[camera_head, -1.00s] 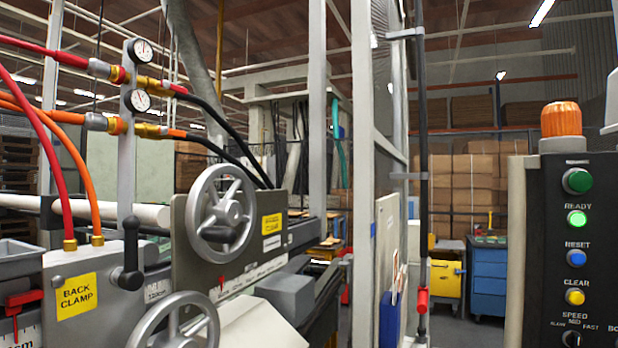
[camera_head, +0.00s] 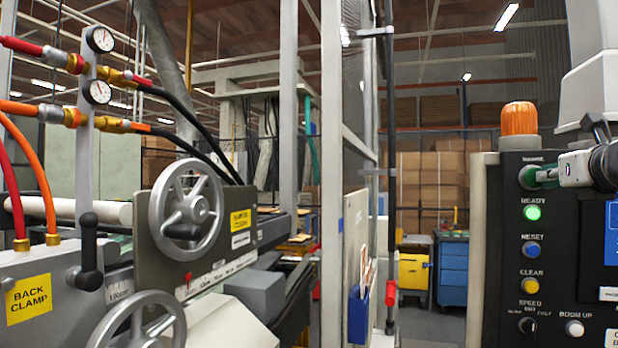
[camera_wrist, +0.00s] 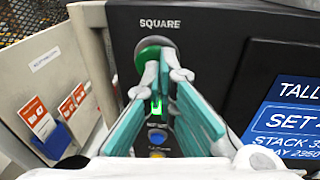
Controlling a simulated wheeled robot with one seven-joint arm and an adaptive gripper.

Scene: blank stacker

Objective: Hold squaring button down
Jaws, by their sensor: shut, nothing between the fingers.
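The green squaring button (camera_head: 530,177) is at the top of the black control panel. It also shows in the wrist view (camera_wrist: 146,54), under the word SQUARE. My gripper (camera_head: 549,173) reaches in from the right, its fingers shut and empty. In the wrist view my gripper's teal-sided fingers (camera_wrist: 163,70) point at the button, with the tips over its lower right part. The tips look to be at the button's face and cover part of it. I cannot tell how far the button is pressed in.
Below are a lit green READY lamp (camera_head: 532,212), a blue RESET button (camera_head: 531,249), a yellow CLEAR button (camera_head: 530,285) and a speed knob (camera_head: 527,325). An orange beacon (camera_head: 519,118) stands on the panel. A blue screen (camera_wrist: 290,115) is to the right. Handwheels (camera_head: 186,212) stand left.

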